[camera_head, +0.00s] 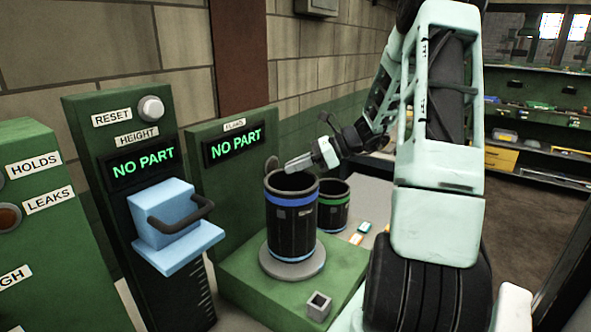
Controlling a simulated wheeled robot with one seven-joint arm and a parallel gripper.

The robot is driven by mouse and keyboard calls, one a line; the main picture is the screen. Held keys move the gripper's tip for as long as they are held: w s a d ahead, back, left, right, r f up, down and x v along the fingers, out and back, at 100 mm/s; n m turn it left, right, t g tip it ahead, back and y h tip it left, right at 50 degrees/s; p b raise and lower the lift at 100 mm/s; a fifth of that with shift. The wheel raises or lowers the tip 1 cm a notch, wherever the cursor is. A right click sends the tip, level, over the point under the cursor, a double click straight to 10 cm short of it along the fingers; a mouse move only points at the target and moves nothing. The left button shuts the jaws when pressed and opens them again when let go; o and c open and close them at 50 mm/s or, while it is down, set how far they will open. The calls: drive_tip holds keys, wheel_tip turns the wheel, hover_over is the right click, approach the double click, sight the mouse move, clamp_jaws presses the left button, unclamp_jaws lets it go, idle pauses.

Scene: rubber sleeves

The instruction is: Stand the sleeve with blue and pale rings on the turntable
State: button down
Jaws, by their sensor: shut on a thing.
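The black sleeve with blue and pale rings (290,228) is upright over the grey round turntable (309,270). Its base appears to rest on the disc or very close to it; I cannot tell whether they touch. The fingertips are partly hidden by the rim.
A second black sleeve with a green ring (334,212) stands just behind. A small grey square socket (318,306) is on the green bench (240,272) in front. A height gauge with a blue block (165,218) and a "NO PART" panel (233,146) stand left and behind.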

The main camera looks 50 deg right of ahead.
drive_tip(key=shift+f, duration=0.75)
drive_tip(key=c, duration=1.5)
unclamp_jaws()
drive_tip(key=shift+o, duration=0.2)
drive_tip(key=b+v, duration=0.3)
drive_tip(key=v, duration=0.9)
